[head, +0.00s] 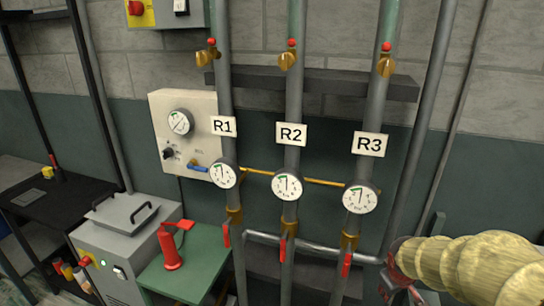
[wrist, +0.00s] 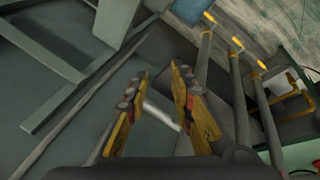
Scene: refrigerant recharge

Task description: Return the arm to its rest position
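My gripper (wrist: 160,78) is open in the wrist view, with a clear gap between its two yellow and dark fingers and nothing held. In the head view my gripper (head: 400,290) shows at the lower right, at the end of my pale yellow arm. It is right of the R3 pipe (head: 375,105) and apart from the R3 gauge (head: 360,198); its fingertips are hard to make out there. In the wrist view several pipes with yellow fittings (wrist: 237,43) run at the right, beyond the fingers.
A red pump-like canister (head: 170,248) stands on a green table (head: 205,262) beside a grey machine (head: 120,240). Gauges on R1 (head: 223,174) and R2 (head: 287,186), red-handled valves (head: 283,250) and a wall panel (head: 190,105) are behind. A black shelf (head: 45,200) is left.

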